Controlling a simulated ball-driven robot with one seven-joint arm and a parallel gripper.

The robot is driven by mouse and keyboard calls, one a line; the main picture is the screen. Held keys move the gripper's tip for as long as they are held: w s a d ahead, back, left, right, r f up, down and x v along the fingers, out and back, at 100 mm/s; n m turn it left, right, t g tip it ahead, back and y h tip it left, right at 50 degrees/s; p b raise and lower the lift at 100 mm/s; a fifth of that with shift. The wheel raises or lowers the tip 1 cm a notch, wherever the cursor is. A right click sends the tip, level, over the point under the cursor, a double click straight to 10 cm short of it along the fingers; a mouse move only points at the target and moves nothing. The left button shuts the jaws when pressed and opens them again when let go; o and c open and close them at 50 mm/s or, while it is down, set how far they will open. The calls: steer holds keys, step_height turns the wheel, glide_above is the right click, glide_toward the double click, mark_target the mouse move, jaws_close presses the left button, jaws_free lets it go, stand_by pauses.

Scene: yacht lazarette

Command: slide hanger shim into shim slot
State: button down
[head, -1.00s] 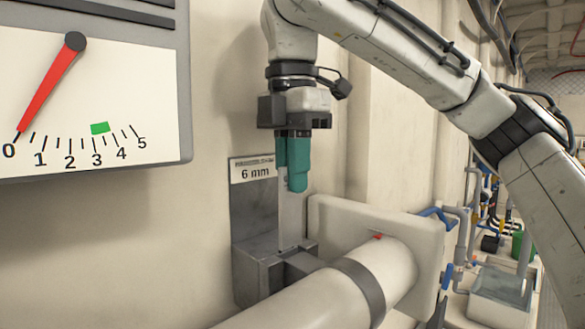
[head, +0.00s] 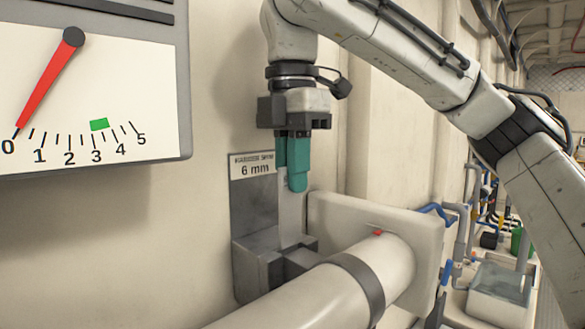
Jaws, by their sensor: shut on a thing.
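My gripper (head: 293,188) has teal fingers and points straight down beside the wall. It is shut on the hanger shim (head: 292,218), a thin light grey plate held upright below the fingers. The grey metal hanger bracket (head: 250,265) stands on the wall under a label (head: 254,167) that reads "6 mm". The shim's lower end meets the top of the bracket block in this view. The shim slot itself is not clearly visible, and I cannot tell whether the shim's end is inside it or just behind the block's edge.
A thick white pipe (head: 325,292) with a grey band (head: 360,285) runs in front of the bracket, through a pale wall plate (head: 425,235). A dial (head: 90,90) at upper left has its red pointer near 0 and a green mark near 3. Pipework and a clear tank (head: 500,290) stand at right.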

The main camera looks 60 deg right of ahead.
steer(key=shift+f+b, duration=1.25)
steer(key=shift+f, duration=1.8)
steer(key=c, duration=1.1)
jaws_free()
steer(key=shift+r+p, duration=0.6)
steer(key=shift+p, duration=0.05)
step_height(320, 180, up, 10)
steer(key=shift+f+p, duration=0.2)
steer(key=shift+p, duration=0.55)
steer(key=shift+s, duration=0.1)
